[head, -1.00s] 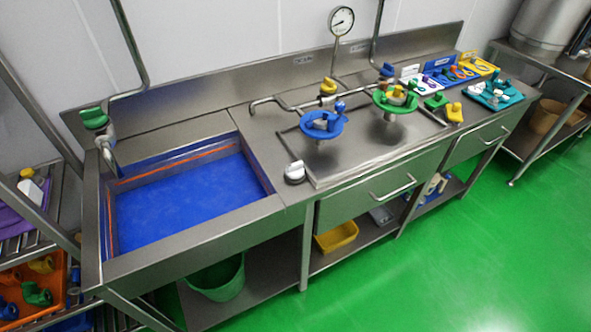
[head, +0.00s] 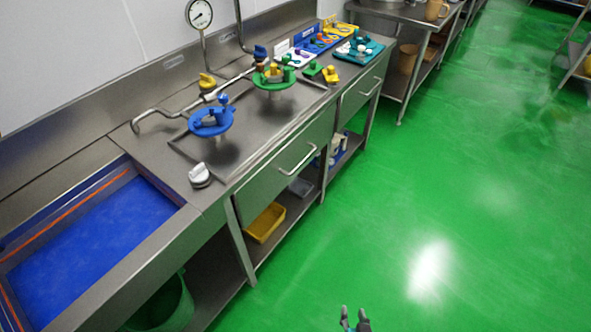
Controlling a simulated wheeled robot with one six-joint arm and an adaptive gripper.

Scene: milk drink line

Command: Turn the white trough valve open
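The white valve knob (head: 200,176) sits on the steel counter at its front edge, just right of the trough (head: 95,240) with its blue floor. The knob is round with a raised grip bar. My gripper (head: 354,318) shows only at the bottom edge, over the green floor in the picture, well to the right of and below the knob. Its two dark fingertips stand apart with nothing visible between them. The rest of my gripper is out of frame.
A blue round tray (head: 211,122) and a green round tray (head: 273,79) stand raised above the counter behind the knob. A drawer handle (head: 297,158) sticks out from the counter front. A yellow bin (head: 265,222) sits on the lower shelf. The green floor (head: 450,190) is clear.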

